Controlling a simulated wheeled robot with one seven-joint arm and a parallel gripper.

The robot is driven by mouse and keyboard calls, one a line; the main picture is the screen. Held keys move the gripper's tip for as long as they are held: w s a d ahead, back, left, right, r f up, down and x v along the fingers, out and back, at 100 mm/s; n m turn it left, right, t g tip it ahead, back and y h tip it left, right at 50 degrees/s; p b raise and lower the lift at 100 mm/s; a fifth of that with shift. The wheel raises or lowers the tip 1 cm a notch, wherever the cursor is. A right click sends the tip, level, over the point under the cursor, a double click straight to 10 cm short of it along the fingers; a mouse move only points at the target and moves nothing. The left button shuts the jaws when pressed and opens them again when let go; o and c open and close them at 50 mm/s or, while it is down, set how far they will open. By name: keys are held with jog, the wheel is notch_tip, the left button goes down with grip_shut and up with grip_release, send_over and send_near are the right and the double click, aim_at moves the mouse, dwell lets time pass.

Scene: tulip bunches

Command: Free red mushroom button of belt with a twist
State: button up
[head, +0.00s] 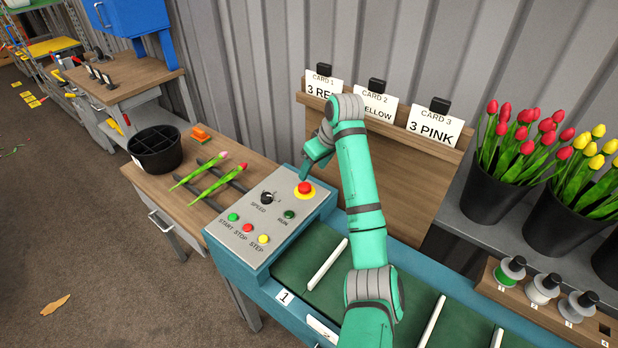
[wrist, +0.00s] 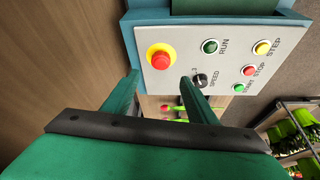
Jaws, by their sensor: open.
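The red mushroom button (head: 305,188) sits on a yellow ring at the back corner of the grey control panel (head: 262,240) at the belt's end. In the wrist view the button (wrist: 160,57) shows whole, just beyond my fingertips. My gripper (head: 304,176) is above the button, pointing down at it. In the wrist view my gripper (wrist: 160,79) is open, with one finger each side of the button's line and nothing between them. I cannot tell the exact gap between fingertips and button.
The speed knob (head: 267,198), run button (head: 289,215) and start, stop and step buttons share the panel. The green belt (head: 325,285) runs right with white dividers. Card holders (head: 380,105) stand behind. Tulips (head: 215,175) lie on the wooden table left.

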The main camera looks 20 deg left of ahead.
aim_at(305, 186)
jog(key=x, duration=0.9)
jog(key=shift+a+f, duration=0.1)
jog(key=shift+f, duration=0.35)
jog(key=c, duration=1.1)
